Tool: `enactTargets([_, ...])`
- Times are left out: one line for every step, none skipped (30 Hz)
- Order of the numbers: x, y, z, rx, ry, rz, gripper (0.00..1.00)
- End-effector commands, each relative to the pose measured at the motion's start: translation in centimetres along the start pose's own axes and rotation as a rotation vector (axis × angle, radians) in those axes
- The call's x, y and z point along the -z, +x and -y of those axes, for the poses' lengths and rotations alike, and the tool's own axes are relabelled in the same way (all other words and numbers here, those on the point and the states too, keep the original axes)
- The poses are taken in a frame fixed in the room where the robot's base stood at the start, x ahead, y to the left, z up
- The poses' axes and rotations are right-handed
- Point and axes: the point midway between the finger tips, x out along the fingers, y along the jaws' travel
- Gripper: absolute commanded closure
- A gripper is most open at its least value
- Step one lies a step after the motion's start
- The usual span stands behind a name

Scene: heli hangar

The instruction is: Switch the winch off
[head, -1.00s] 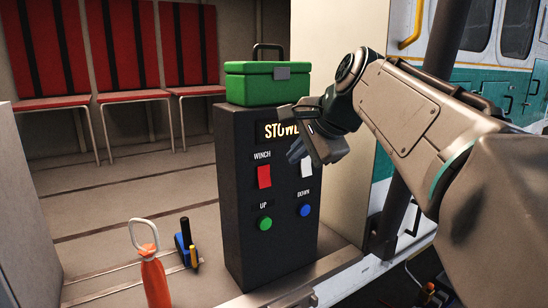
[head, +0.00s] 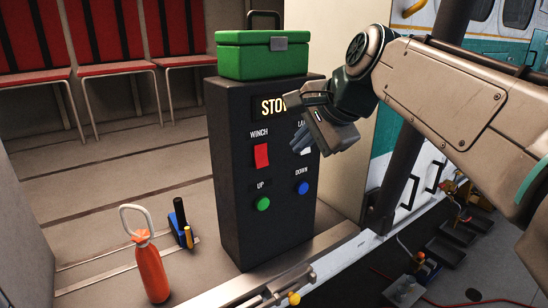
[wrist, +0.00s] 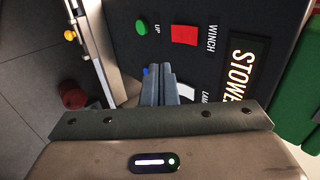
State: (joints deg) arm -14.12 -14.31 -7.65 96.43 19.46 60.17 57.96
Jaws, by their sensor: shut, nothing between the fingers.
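The dark control box (head: 229,190) stands upright in the middle of the head view. Its red winch switch (head: 262,156) sits under the label WINCH, with a green UP button (head: 263,204) below. A blue DOWN button (head: 302,188) is to the right, and a white switch (head: 304,151) is partly hidden by my gripper. My gripper (head: 298,139) is shut and empty, in front of the box's right side. In the wrist view the shut fingers (wrist: 160,72) lie beside the red switch (wrist: 185,35), not visibly touching it.
A green toolbox (head: 247,56) rests on top of the box. An orange bottle (head: 151,272) and a blue tool (head: 179,227) stand on the floor at the left. Red seats (head: 100,68) line the back wall. A metal sill (head: 300,265) runs along the front.

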Motion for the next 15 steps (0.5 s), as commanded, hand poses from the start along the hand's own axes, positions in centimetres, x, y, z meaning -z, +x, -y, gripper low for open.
enactTargets([0.1,0.0,0.0,0.0,0.001,-0.001,1.0])
enactTargets([0.1,0.1,0.0,0.0,0.001,-0.001,1.0])
enactTargets([0.1,0.2,0.0,-0.001,0.001,-0.001,1.0])
enactTargets([0.1,0.4,0.0,-0.001,0.002,-0.001,1.0])
enactTargets([0.1,0.7,0.0,-0.001,0.002,-0.001,1.0])
enactTargets([0.1,1.1,0.0,-0.001,0.001,-0.001,1.0])
enactTargets([0.1,1.5,0.0,-0.002,0.001,0.0,1.0])
enactTargets([0.1,2.0,0.0,-0.002,0.001,0.0,1.0])
enactTargets([0.0,2.8,0.0,-0.004,0.001,0.001,1.0])
enactTargets([0.1,3.4,0.0,-0.004,0.001,0.001,1.0])
enactTargets([0.1,4.0,0.0,-0.005,0.001,0.001,1.0])
enactTargets([0.0,4.8,0.0,-0.005,0.001,0.001,1.0])
enactTargets([0.0,5.5,0.0,-0.005,0.001,0.001,1.0])
enactTargets([0.0,6.2,0.1,-0.005,0.001,0.002,1.0])
enactTargets([0.0,7.1,0.0,-0.005,0.002,0.002,1.0])
